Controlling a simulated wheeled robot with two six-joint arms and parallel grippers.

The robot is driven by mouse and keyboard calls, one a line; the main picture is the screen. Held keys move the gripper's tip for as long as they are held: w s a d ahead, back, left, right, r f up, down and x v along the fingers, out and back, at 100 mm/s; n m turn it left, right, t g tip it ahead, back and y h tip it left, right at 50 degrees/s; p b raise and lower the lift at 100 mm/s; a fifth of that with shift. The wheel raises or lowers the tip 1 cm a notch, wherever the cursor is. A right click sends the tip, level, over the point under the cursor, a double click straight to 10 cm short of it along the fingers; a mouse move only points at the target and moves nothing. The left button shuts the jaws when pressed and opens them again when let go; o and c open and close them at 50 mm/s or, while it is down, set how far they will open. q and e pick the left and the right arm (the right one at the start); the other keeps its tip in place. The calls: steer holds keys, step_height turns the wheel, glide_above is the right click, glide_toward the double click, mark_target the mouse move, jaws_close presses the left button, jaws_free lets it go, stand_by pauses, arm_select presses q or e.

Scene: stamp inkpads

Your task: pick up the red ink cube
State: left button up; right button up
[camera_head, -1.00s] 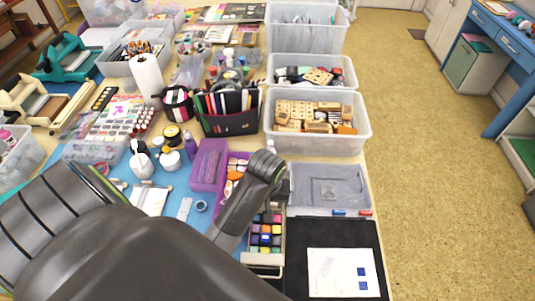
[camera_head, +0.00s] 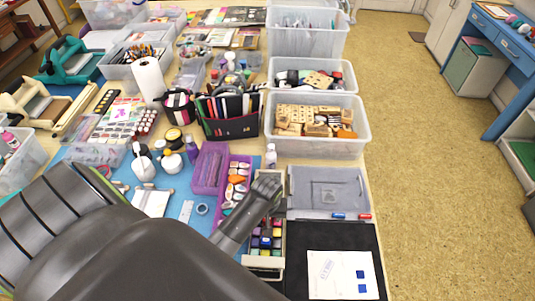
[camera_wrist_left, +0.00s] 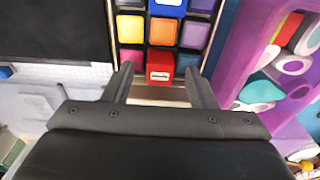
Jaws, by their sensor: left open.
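The red ink cube (camera_wrist_left: 160,66) sits in the end row of a pale tray (camera_head: 262,262) of coloured ink cubes. Its top carries a small white label. In the wrist view, my left gripper (camera_wrist_left: 158,75) is open, with one finger on each side of the red cube; I cannot tell whether they touch it. A pink cube lies left of the red one, and orange and yellow cubes lie in the row beyond. In the head view my left wrist covers the far end of the tray and I cannot make out the red cube there. My right gripper is not in view.
A purple tray (camera_wrist_left: 241,45) of ink pads stands close beside the cube tray. On the other side lie a black mat (camera_head: 298,250) with a stamped white card (camera_head: 340,272) and a grey lidded box (camera_head: 340,185). A small bottle (camera_head: 271,156) stands just beyond my wrist.

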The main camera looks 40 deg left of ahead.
arm_select(q)
steer(key=c, duration=1.1)
steer(key=shift+o, duration=0.2)
steer(key=shift+r, duration=0.1)
step_height(320, 180, up, 10)
steer(key=shift+b, duration=0.3)
